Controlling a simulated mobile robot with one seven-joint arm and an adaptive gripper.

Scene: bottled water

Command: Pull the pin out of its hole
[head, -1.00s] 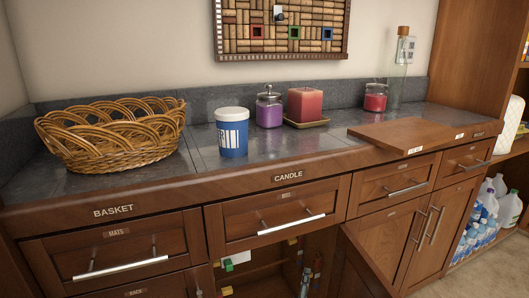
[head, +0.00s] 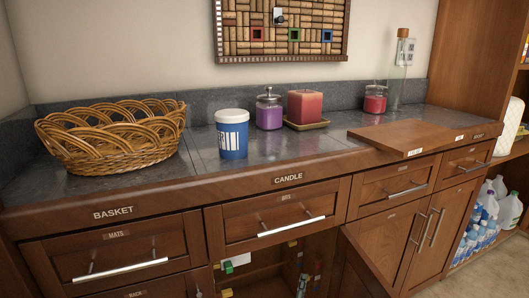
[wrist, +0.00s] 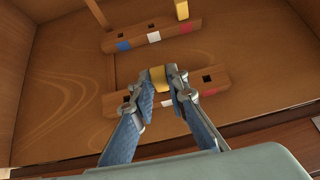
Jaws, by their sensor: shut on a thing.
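In the wrist view my gripper (wrist: 160,82) is shut on a yellow pin (wrist: 158,74), with a blue-padded finger on either side of it. The pin is at the middle of a wooden block (wrist: 217,77) with square dark holes and red and white marks. The fingers hide part of the block, and I cannot tell whether the pin's end is inside a hole or just clear of it. A second wooden block (wrist: 180,32) with blue, white and red marks lies farther up, with another yellow pin (wrist: 181,9) at its upper edge.
The blocks are on a wooden panel (wrist: 60,85). In the head view the open cabinet under the candle drawer (head: 290,219) shows small coloured parts. The counter above holds a basket (head: 112,140), a blue-and-white canister (head: 232,135), candles and a cutting board (head: 405,136).

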